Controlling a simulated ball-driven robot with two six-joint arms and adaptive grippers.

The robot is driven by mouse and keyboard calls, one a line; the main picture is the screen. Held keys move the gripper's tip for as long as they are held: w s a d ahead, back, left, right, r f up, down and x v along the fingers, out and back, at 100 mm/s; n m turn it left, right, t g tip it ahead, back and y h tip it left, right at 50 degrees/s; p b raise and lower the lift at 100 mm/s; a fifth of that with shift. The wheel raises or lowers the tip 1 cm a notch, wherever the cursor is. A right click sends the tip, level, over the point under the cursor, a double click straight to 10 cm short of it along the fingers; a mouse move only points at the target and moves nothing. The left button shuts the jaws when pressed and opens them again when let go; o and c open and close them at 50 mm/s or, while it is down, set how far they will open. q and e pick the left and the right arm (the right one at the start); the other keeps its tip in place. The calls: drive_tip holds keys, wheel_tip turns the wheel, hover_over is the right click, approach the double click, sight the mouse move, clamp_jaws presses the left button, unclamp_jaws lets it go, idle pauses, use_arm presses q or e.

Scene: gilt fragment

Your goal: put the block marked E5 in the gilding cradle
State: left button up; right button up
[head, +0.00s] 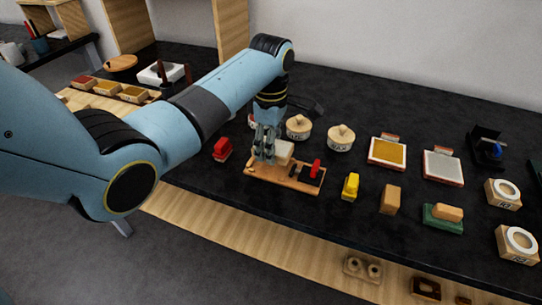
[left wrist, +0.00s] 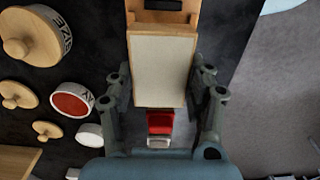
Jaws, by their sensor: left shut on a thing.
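My left gripper (head: 266,156) points down and is shut on a pale, off-white block (head: 284,152). In the left wrist view the block's pale face (left wrist: 161,68) lies between the two fingers (left wrist: 160,105). I can read no mark on it. The block is at the left part of a wooden board (head: 284,182) with dark fittings and a red piece (head: 315,169), which looks like the gilding cradle. I cannot tell whether the block touches the board. My right gripper is not in view.
A red block (head: 222,148) stands left of the board. A yellow block (head: 351,186) and a tan block (head: 390,199) stand to its right. Lidded round pots (head: 341,138) stand behind. A gold-topped tray (head: 388,152) and a grey-topped tray (head: 442,167) lie farther right.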

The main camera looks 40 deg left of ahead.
use_arm(q)
wheel_tip(320, 180, down, 4)
drive_tip(key=shift+r, duration=0.2)
drive_tip(key=shift+f, duration=0.2)
drive_tip(key=o, duration=0.7)
drive_tip(key=shift+f, duration=0.1)
drive_tip(key=o, duration=0.5)
drive_tip(key=shift+c, duration=0.2)
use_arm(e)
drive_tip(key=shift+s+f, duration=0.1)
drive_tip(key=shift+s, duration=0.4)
use_arm(q)
drive_tip(key=shift+r, duration=0.25)
wheel_tip(320, 180, up, 12)
drive_tip(key=shift+f, duration=0.1)
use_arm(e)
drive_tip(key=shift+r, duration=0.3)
